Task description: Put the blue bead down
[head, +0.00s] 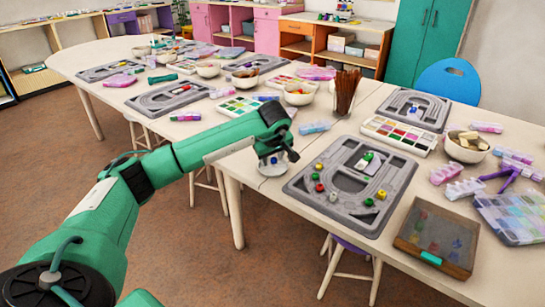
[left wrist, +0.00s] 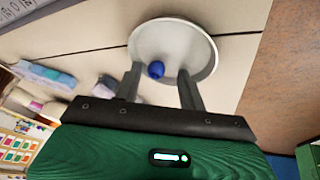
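The blue bead (left wrist: 156,70) shows in the left wrist view inside a round white dish (left wrist: 172,38). My left gripper (left wrist: 160,82) is over the dish with its two dark fingers apart. The bead is between the fingers, nearer the left one in that view; I cannot tell whether it touches that finger, but there is a clear gap to the other. In the head view my left gripper (head: 274,158) points down at the table's front edge, left of the grey bead board (head: 300,187). My right gripper is not in view.
The grey board holds several red, yellow and green beads. A brown tray (head: 408,240) lies to its right at the table edge. A paint box (head: 400,134), a cup of brushes (head: 345,92) and a bowl (head: 466,150) stand behind.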

